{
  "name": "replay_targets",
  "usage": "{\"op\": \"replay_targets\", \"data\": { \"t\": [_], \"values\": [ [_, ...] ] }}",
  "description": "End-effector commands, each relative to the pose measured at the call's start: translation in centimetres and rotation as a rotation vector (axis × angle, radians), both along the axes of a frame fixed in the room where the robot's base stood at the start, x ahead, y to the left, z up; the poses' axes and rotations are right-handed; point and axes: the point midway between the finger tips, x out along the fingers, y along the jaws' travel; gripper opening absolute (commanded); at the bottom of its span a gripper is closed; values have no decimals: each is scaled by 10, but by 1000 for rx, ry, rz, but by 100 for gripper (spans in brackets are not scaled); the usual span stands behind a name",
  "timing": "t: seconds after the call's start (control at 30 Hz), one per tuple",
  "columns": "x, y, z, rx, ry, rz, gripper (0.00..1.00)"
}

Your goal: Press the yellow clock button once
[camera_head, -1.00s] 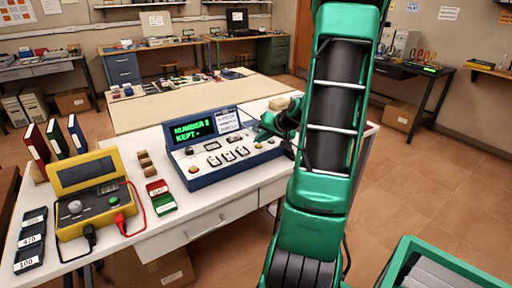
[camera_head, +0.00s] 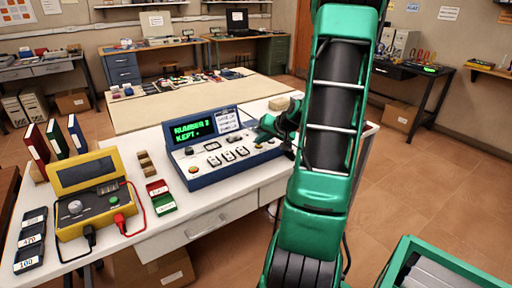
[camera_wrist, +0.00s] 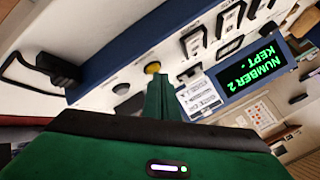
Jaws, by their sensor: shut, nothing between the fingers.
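The yellow clock button (camera_wrist: 152,68) is a round button on the pale panel of the blue-framed console (camera_head: 228,174). It also shows small near the console's right end in the head view (camera_head: 258,145). My gripper (camera_wrist: 160,82) is shut and empty, its green fingertips just beside the yellow button in the wrist view. In the head view my gripper (camera_head: 266,127) hangs over the console's right end. I cannot tell the height of the tips above the panel. The console's screen (camera_head: 194,131) shows green text, "NUMBER 2 KEPT -".
Switches (camera_head: 228,155) and another button (camera_head: 193,169) share the panel. A pale block (camera_head: 279,103) lies behind the console.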

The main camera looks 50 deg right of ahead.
Motion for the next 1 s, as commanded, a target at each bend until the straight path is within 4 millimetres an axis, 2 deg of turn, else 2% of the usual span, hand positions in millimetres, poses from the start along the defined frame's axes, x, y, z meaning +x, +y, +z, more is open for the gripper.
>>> {"op": "replay_targets", "data": {
  "t": [0.67, 1.0],
  "values": [
    [0, 0, -3, 1, 1, 1, 0],
    [0, 0, 11, -1, 0, 1, 0]
  ]
}}
